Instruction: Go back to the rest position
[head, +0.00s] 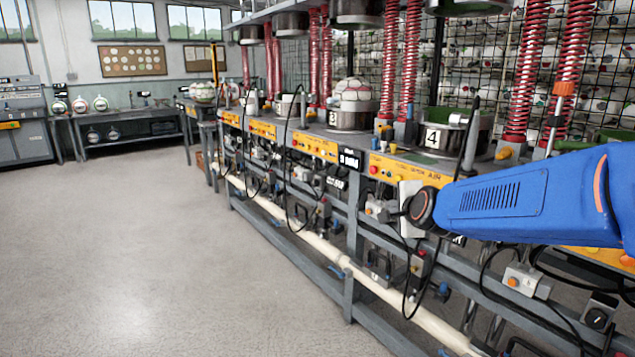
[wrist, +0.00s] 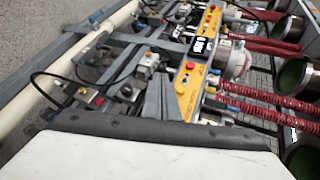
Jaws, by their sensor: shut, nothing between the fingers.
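My blue arm reaches in from the right of the head view, in front of the row of ball presses. My gripper (head: 410,208) shows as a pale, plate-like end beyond the dark joint, beside the yellow front panel near station 4. It is partly hidden by my arm. In the wrist view my gripper (wrist: 165,128) fills the bottom as a broad white plate with a dark edge. It is shut, and no ball shows in it. A white and reddish ball (head: 355,93) sits in the station 3 mould; the station 4 mould (head: 450,138) stands nearer, its inside green.
Red springs (head: 410,60) stand between the presses. A yellow panel with buttons (wrist: 190,85) and hanging cables lie close to my gripper. A cream pipe (head: 330,250) runs low along the bench frame. The grey floor (head: 130,260) on the left is clear. A table (head: 125,115) with balls stands far back.

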